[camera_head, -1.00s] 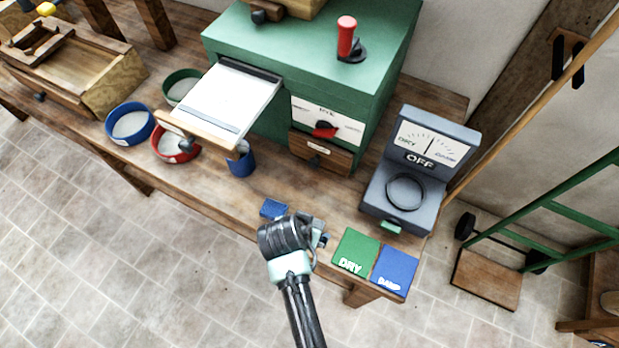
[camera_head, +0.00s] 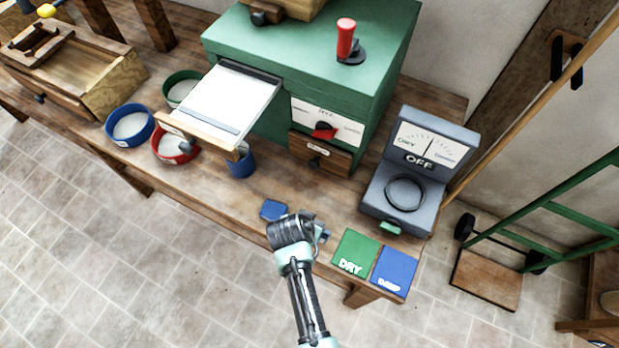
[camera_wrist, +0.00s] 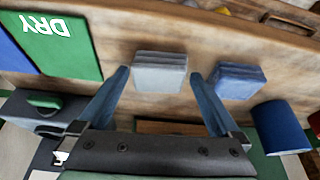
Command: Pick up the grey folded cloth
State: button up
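The grey folded cloth (camera_wrist: 160,71) lies on the wooden bench in the wrist view, as a small stacked square. My gripper (camera_wrist: 161,78) is open, with one finger on each side of the grey cloth in the picture and gaps between. I cannot tell how far the fingertips are above the bench. In the head view my gripper (camera_head: 318,234) is over the front edge of the bench, and it hides the grey cloth. A blue folded cloth (camera_wrist: 238,81) lies just right of the grey one; it also shows in the head view (camera_head: 273,209).
A green DRY mat (camera_head: 354,252) and a blue mat (camera_head: 394,269) lie right of my gripper. A grey meter reading OFF (camera_head: 408,205) stands behind them. A blue cup (camera_head: 242,163) and a green machine (camera_head: 310,80) stand further back.

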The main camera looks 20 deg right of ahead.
jog(key=c, duration=1.2)
jog(key=shift+o, duration=0.2)
notch_tip(320, 180, up, 10)
